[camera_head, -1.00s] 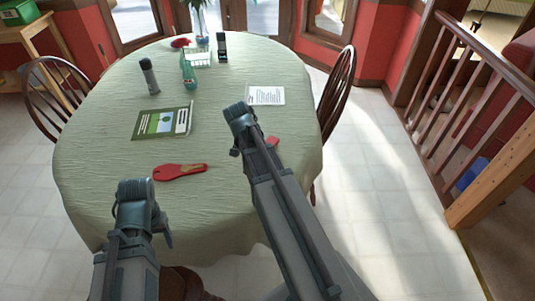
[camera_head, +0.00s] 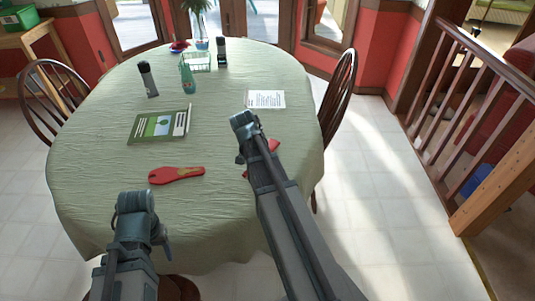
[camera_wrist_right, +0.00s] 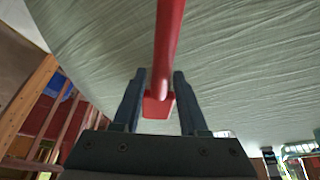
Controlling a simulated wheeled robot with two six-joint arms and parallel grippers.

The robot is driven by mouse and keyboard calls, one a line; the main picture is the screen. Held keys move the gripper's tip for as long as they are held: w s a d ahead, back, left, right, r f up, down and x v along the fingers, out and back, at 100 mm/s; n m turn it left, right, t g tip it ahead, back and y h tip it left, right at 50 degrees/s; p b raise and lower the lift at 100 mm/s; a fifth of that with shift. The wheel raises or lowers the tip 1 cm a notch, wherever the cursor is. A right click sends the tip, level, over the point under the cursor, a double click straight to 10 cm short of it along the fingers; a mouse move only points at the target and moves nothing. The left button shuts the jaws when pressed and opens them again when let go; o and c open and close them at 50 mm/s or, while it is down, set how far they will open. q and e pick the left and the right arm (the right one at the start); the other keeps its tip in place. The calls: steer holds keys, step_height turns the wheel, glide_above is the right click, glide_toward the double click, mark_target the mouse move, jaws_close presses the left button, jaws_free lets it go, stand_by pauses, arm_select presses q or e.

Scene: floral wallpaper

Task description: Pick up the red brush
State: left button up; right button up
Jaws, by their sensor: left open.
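A red long-handled tool (camera_wrist_right: 167,50), likely the red brush, lies on the green cloth. In the right wrist view its handle runs down from the top to a small block end. My right gripper (camera_wrist_right: 158,100) is open, with its fingers on either side of that block end. In the head view my right arm mostly hides this tool, and a red piece (camera_head: 273,145) shows beside the wrist. A flat red paddle-shaped item (camera_head: 176,175) lies farther left. My left gripper (camera_head: 135,203) is near the table's front edge, in front of that item; its fingertips are hidden.
The round table (camera_head: 100,165) also holds a booklet (camera_head: 160,125), a white paper (camera_head: 266,99), a dark bottle (camera_head: 149,79), a green bottle (camera_head: 187,77) and a wire basket (camera_head: 197,62). Chairs stand left and right (camera_head: 338,95). A wooden railing (camera_head: 475,100) is at the right.

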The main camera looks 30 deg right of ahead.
jaws_close()
steer(key=shift+r, duration=0.15)
step_height(320, 180, up, 10)
steer(key=p, duration=1)
steer(key=shift+c, duration=1.9)
jaws_free()
jaws_close()
